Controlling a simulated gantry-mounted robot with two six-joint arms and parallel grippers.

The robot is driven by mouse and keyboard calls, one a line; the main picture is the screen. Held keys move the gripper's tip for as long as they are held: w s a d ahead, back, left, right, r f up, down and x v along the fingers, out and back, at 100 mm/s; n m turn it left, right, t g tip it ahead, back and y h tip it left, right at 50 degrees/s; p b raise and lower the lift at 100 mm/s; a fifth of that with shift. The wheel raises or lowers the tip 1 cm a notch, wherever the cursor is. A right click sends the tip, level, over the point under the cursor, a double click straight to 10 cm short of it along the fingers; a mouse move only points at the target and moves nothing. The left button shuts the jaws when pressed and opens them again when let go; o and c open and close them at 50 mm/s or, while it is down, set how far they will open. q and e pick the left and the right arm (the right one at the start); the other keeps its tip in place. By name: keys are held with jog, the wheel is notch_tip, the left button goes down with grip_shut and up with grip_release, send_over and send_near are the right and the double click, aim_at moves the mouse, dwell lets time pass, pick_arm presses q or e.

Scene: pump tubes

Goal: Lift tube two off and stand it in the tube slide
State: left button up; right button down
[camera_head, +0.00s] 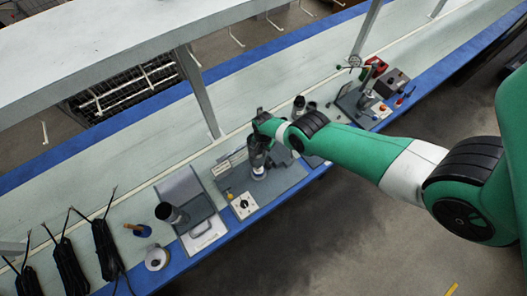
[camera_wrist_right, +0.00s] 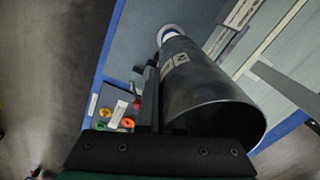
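My right gripper (camera_head: 258,140) is over the grey fixture board in the middle of the bench, at a grey tube (camera_head: 257,157). In the right wrist view this tube (camera_wrist_right: 200,82) is large, metallic and labelled, with its open mouth towards the camera. Its far end is at a white and blue fitting (camera_wrist_right: 169,34), which also shows in the head view (camera_head: 259,173). The dark fingers (camera_wrist_right: 148,100) lie close together along the tube's left side at the rim. Whether they pinch its wall is hidden. My left gripper is out of view.
A grey tray (camera_head: 205,228) with a sloped panel stands left of the board, with a dark cylinder (camera_head: 167,212) on it. Small dark cups (camera_head: 299,104) and a red-handled device (camera_head: 374,68) are to the right.

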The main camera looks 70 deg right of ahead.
notch_tip(320, 180, up, 3)
jog(key=p, duration=0.2)
jog(key=shift+r+p, duration=0.1)
jog(key=shift+p, duration=0.25)
dwell(0.4)
